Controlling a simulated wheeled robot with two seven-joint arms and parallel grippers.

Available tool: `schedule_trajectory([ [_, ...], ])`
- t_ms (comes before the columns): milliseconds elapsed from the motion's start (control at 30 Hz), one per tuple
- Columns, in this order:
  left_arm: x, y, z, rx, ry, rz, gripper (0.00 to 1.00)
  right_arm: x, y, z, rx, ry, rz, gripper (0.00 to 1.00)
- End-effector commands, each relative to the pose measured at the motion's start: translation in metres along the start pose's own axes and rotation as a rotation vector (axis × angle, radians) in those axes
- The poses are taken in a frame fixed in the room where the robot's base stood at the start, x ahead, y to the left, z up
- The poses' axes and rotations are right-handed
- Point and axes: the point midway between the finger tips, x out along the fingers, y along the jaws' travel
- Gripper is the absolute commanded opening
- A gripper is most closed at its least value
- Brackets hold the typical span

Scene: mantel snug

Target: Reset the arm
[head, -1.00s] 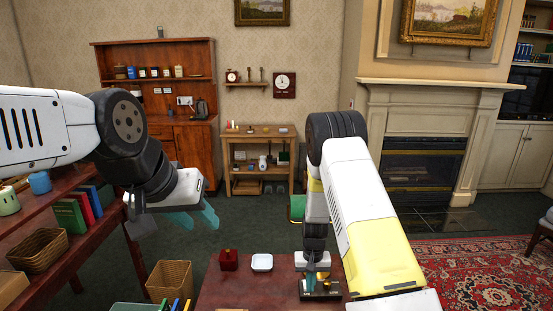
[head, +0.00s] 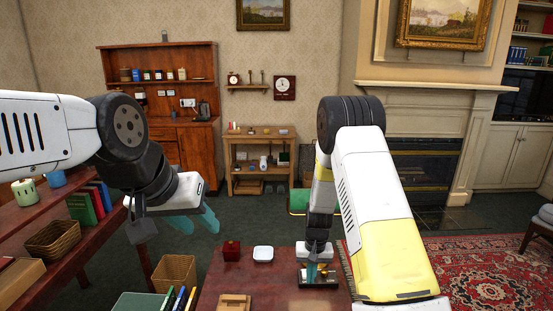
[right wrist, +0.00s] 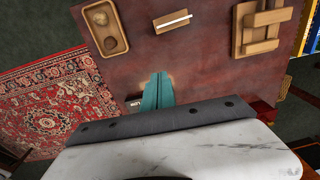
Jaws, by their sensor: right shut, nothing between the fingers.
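My right arm reaches down over a dark red table (head: 215,280) in the head view. Its gripper (head: 312,274) points down with teal fingers in front of a small black tray (head: 328,284) with brass-coloured parts. In the right wrist view the fingers (right wrist: 158,90) are together with nothing between them, over the tabletop. I cannot tell whether the tips touch anything. My left gripper (head: 196,222) hangs in the air at the left, its teal fingers apart and empty.
A red box (head: 231,251), a white dish (head: 263,253) and a wooden piece (head: 235,302) stand on the table. A wooden tray (right wrist: 122,44) also shows in the right wrist view.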

Motion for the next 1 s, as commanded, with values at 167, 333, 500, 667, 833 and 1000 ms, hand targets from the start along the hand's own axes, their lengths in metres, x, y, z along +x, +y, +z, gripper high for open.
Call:
schedule_trajectory([
  [167, 0.000, 0.000, 0.000, 0.000, 0.000, 0.000, 0.36, -0.043, -0.003, -0.003, 0.007, 0.034, -0.033, 0.00],
  [333, 0.000, 0.000, 0.000, 0.000, 0.000, 0.000, 0.36, -0.098, -0.005, 0.001, 0.012, 0.077, -0.070, 0.00],
  [500, 0.000, 0.000, 0.000, 0.000, 0.000, 0.000, 0.36, -0.177, -0.006, 0.018, 0.009, 0.146, -0.121, 0.00],
  [667, 0.000, 0.000, 0.000, 0.000, 0.000, 0.000, 0.36, -0.248, -0.004, 0.049, -0.004, 0.216, -0.158, 0.00],
  [833, 0.000, 0.000, 0.000, 0.000, 0.000, 0.000, 0.36, -0.309, 0.001, 0.092, -0.024, 0.296, -0.181, 0.00],
  [1000, 0.000, 0.000, 0.000, 0.000, 0.000, 0.000, 0.36, -0.354, 0.007, 0.143, -0.047, 0.377, -0.185, 0.00],
])
